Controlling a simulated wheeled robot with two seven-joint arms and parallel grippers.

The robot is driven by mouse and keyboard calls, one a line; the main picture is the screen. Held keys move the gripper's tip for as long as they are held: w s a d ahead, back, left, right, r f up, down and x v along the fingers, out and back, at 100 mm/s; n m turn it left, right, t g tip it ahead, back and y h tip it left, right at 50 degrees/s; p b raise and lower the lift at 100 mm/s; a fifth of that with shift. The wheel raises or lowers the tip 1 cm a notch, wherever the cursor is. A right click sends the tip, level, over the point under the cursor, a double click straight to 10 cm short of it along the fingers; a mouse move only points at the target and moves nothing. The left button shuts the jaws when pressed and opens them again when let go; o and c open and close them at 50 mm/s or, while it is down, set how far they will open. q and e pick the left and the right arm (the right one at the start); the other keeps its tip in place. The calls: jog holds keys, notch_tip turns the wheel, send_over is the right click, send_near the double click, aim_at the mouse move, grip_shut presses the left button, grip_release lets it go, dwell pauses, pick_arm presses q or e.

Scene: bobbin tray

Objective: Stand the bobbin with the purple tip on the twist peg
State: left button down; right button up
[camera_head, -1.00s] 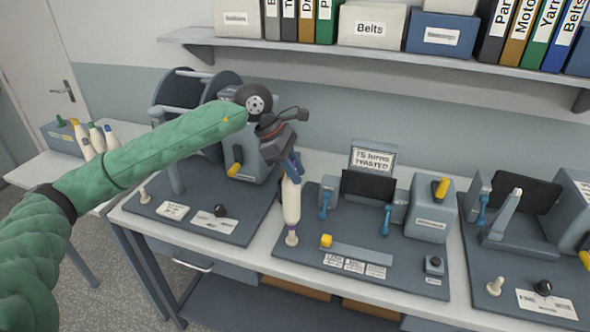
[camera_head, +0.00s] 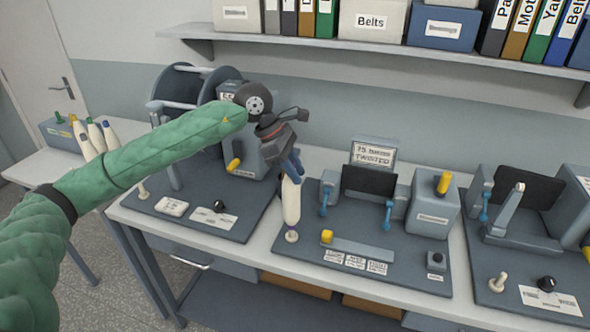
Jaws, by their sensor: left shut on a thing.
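A cream bobbin (camera_head: 291,203) hangs upright from my left gripper (camera_head: 290,168), which is shut on its upper part. Its purple tip (camera_head: 291,228) points down. The tip is directly above the small pale peg (camera_head: 291,237) at the left front of the middle machine's base, the one with the "twisted" sign (camera_head: 374,154). The tip appears at or very close to the top of the peg; I cannot tell whether they touch. My right gripper is not in view.
The left machine has a peg (camera_head: 144,192) and a large reel; the right machine has another peg (camera_head: 498,281). A grey box (camera_head: 57,131) with several bobbins stands on the far-left table.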

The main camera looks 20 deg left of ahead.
pick_arm(q)
jog(key=shift+f+b, duration=1.55)
jog(key=shift+f, duration=0.2)
jog(key=c, duration=1.1)
grip_release()
jog(key=b+v, duration=0.3)
jog(key=v, duration=0.4)
jog(key=shift+a+r, duration=0.2)
jog(key=shift+r, duration=0.15)
